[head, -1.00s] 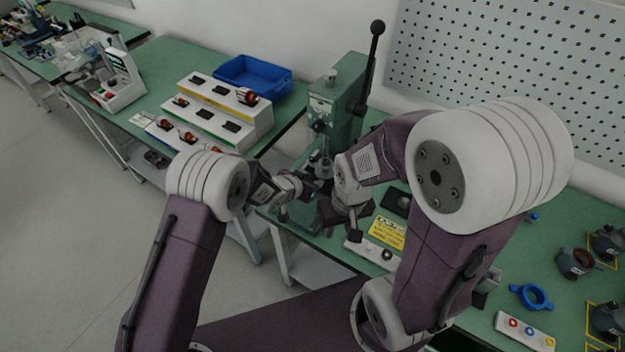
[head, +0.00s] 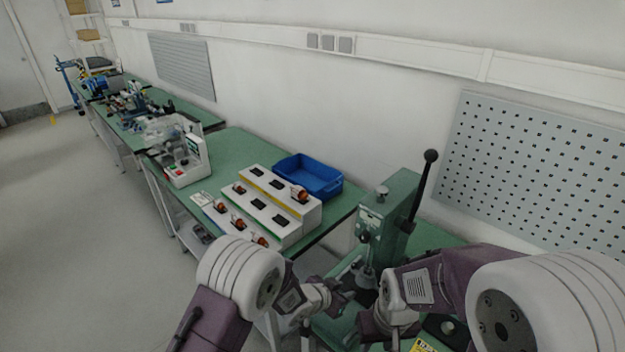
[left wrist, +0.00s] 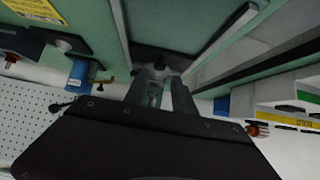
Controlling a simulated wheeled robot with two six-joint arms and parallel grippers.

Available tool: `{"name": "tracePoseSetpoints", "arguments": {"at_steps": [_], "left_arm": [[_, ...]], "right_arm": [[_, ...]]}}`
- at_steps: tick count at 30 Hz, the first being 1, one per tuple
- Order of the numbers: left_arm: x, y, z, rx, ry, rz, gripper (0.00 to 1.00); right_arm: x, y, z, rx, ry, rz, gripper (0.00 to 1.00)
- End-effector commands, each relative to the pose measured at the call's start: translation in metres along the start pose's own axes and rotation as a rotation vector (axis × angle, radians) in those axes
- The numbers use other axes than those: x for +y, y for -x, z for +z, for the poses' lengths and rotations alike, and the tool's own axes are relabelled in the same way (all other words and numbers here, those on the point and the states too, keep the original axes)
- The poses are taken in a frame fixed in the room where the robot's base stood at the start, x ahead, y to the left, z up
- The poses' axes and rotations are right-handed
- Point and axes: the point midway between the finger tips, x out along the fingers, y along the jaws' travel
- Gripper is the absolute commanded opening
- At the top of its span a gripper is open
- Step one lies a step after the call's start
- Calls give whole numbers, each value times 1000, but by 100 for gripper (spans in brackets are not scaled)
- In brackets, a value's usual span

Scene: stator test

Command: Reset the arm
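My left gripper (head: 340,292) is in front of the green press, low in the head view. In the left wrist view its two fingers (left wrist: 160,92) stand apart with a visible gap, and I see nothing held between them. My right gripper (head: 372,328) is lower and slightly to the right, close to the left one. Its fingers are dark and small, so I cannot tell their opening. Both arms are bent inward toward the press.
The green press (head: 385,220) with its raised black lever (head: 422,185) stands close beyond the grippers. A stepped white rack (head: 265,205) with copper-coloured parts and a blue bin (head: 308,176) are on the bench to the left. The floor (head: 90,240) at left is clear.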

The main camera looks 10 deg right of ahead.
Motion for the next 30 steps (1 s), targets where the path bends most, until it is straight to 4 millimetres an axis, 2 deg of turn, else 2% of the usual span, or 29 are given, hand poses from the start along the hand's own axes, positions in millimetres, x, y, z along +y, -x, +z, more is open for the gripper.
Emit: {"name": "tracePoseSetpoints", "arguments": {"at_steps": [2,4,5,6,8,9,11,12,13,14,15,16,18,21,25,30], "left_arm": [[-18,5,-6,15,17,-28,32],[-48,22,-31,65,36,-78,32],[-65,34,-43,92,47,-108,32],[-90,56,-59,128,69,-157,32],[-130,97,-70,153,124,-248,32],[-154,127,-67,142,171,-312,32],[-184,173,-47,90,257,-409,32],[-195,202,-27,37,323,-466,32],[-200,224,-8,-10,378,-503,32],[-199,244,13,-64,434,-532,32],[-193,267,41,-141,509,-559,32],[-184,281,62,-201,564,-568,32],[-153,302,105,-344,669,-555,32],[-107,315,149,-525,762,-494,32],[-73,325,175,-668,821,-433,32],[-64,329,180,-712,821,-411,32]], "right_arm": [[0,0,0,0,0,0,36],[0,0,0,0,0,0,36],[0,0,0,0,0,0,36],[0,0,0,0,0,0,36],[0,0,0,0,0,0,36],[0,0,0,0,0,0,36],[0,0,0,0,0,0,36],[0,0,0,0,0,0,36],[0,0,0,0,0,0,36],[0,0,0,0,0,0,36],[0,0,0,0,0,0,36],[0,0,0,0,0,0,36],[0,0,0,0,0,0,36],[0,0,0,0,0,0,36],[0,0,0,0,0,0,36],[0,0,0,0,0,0,36]]}}
